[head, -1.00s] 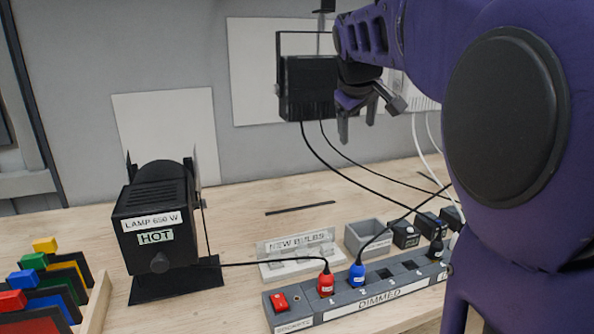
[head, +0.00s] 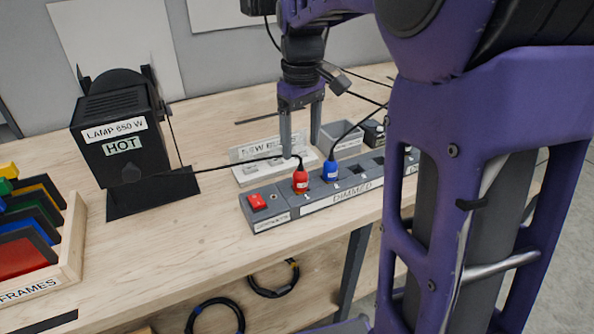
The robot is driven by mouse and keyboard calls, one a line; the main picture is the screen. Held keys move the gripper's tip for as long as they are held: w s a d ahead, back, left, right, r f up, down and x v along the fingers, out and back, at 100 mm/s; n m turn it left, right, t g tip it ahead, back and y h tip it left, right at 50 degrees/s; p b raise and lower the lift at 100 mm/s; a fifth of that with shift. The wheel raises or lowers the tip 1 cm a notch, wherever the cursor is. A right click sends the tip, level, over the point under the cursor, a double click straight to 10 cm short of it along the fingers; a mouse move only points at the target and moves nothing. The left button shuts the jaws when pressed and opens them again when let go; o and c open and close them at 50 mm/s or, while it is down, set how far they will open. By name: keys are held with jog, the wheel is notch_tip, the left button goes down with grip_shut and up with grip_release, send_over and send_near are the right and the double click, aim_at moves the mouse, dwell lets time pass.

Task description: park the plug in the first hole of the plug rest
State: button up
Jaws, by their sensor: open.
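A red plug (head: 300,182) and a blue plug (head: 330,170) stand upright in the grey socket strip (head: 285,215) marked DIMMED. A black cable runs from the red plug left to the lamp. Another cable rises right from the blue plug. My gripper (head: 301,148) points down with its fingers apart and empty. Its tips show just above and behind the two plugs, in front of the NEW BULBS holder; the exact depth is unclear. No part is clearly readable as the plug rest. My arm hides much of the strip's right end.
A black lamp (head: 122,130) labelled HOT stands at left. The white NEW BULBS holder (head: 250,178) and a grey bin (head: 340,134) sit behind the strip. A frames rack (head: 68,250) is at the left edge. The bench top between rack and strip is clear.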

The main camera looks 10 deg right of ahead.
aim_at(301, 170)
notch_tip(301, 170, down, 10)
jog(key=shift+r+b, duration=0.2)
jog(key=shift+b, duration=0.55)
grip_shut()
jog(key=c, duration=0.7)
grip_release()
grip_shut()
jog(key=shift+r, duration=0.1)
jog(key=shift+r+p, duration=2.15)
jog(key=shift+r, duration=0.35)
